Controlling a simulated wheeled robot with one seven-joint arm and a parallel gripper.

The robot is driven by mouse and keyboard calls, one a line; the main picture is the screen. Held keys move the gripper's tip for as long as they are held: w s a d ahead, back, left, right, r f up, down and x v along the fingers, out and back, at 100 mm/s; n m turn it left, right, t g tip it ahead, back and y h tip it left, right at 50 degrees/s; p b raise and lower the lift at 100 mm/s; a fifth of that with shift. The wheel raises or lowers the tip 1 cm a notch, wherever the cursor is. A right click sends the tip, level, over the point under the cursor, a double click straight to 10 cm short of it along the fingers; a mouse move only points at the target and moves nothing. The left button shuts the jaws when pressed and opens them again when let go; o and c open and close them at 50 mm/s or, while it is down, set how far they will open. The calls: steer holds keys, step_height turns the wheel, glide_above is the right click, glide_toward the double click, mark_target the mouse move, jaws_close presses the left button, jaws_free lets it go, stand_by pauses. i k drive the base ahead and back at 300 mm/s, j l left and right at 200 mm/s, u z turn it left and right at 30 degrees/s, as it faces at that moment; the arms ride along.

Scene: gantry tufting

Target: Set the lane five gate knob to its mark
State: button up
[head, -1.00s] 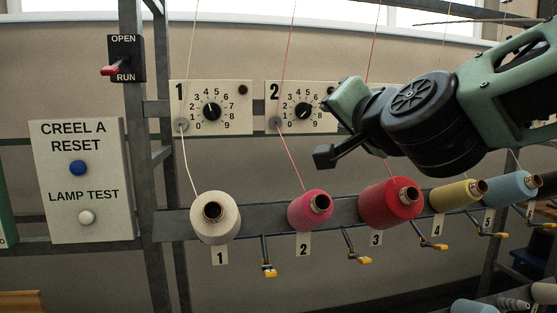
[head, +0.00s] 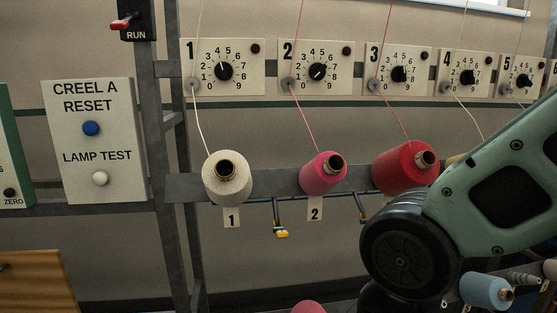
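The lane five plate (head: 508,89) is at the upper right in the head view, marked 5, with a dial of numbers. Its black gate knob (head: 523,81) sits at the dial's middle; its pointer and any mark are too small to read. A thread passes in front of the plate. My arm fills the lower right, below and left of the lane five plate. My gripper is not in view, so its state and whether it holds anything are hidden.
Similar knob plates for lanes one (head: 223,66), two (head: 316,67), three (head: 398,71) and four (head: 467,74) stand in a row. White (head: 228,185), pink (head: 318,177) and red (head: 397,175) yarn cones sit below. A reset panel (head: 97,140) is at left.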

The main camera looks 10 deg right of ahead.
mark_target(523, 80)
steer(key=z, duration=1.25)
